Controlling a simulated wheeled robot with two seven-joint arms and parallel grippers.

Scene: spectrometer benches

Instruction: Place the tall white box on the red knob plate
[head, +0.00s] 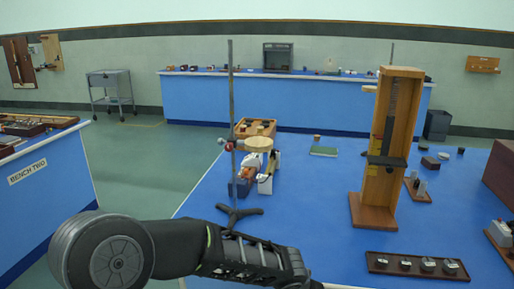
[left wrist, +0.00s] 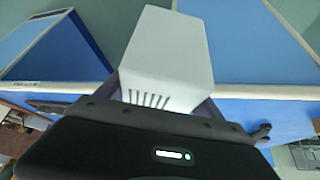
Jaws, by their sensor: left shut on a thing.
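The tall white box (left wrist: 168,50) fills the upper middle of the left wrist view, with a row of dark slots on its near end. My left gripper (left wrist: 162,95) is shut on it, a finger on either side. The head view shows my left arm across the bottom left, but its gripper and the held box are outside that view. I cannot pick out the red knob plate for certain. A small red knob (head: 228,147) shows on the clamp of a tall metal stand (head: 231,100). My right gripper is not in view.
A tall wooden frame (head: 361,210) stands on the blue bench. A dark plate with several grey knobs (head: 417,265) lies near the front. A small white container (head: 265,184) and other items crowd the stand. The blue bench top (head: 310,215) is clear between stand and frame.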

